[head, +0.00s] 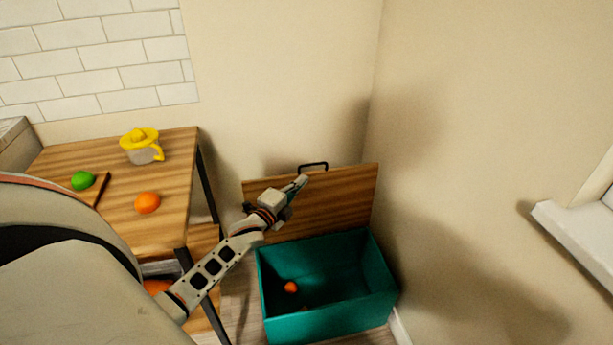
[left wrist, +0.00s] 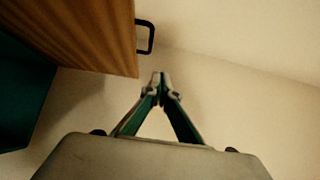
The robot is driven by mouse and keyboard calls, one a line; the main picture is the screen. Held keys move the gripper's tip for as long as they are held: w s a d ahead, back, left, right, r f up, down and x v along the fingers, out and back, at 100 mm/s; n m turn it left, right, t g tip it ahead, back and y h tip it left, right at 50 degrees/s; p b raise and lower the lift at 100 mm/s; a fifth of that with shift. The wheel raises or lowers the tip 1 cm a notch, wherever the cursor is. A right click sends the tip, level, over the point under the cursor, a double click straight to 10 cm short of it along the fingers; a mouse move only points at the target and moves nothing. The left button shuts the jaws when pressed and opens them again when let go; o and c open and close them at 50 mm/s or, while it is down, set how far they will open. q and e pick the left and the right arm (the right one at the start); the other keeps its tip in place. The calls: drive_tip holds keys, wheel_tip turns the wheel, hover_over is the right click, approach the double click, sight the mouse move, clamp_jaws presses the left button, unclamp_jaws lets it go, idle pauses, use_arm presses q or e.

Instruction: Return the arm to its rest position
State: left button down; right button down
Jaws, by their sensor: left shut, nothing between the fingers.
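My left arm reaches in from the lower left in the head view. My left gripper (head: 299,184) is shut and empty, in front of the raised wooden lid (head: 340,205) of the teal box. In the left wrist view the fingertips of my left gripper (left wrist: 161,76) meet. The lid (left wrist: 80,30) and its black handle (left wrist: 146,37) show there to the upper left of the fingers, apart from them. My right gripper is in neither view.
The teal box (head: 330,321) stands open on the floor with an orange object (head: 291,287) inside. A wooden table (head: 180,190) at left bears a yellow-topped juicer (head: 142,146), a green fruit (head: 83,180) and an orange (head: 147,203). A white ledge (head: 575,240) juts out at right.

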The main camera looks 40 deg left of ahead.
use_arm(q)
drive_tip(key=shift+s+d+r, duration=0.1)
drive_tip(key=shift+s+r, duration=0.05)
drive_tip(key=shift+s, duration=0.6)
drive_tip(key=shift+s+r, duration=0.1)
drive_tip(key=shift+s, duration=0.65)
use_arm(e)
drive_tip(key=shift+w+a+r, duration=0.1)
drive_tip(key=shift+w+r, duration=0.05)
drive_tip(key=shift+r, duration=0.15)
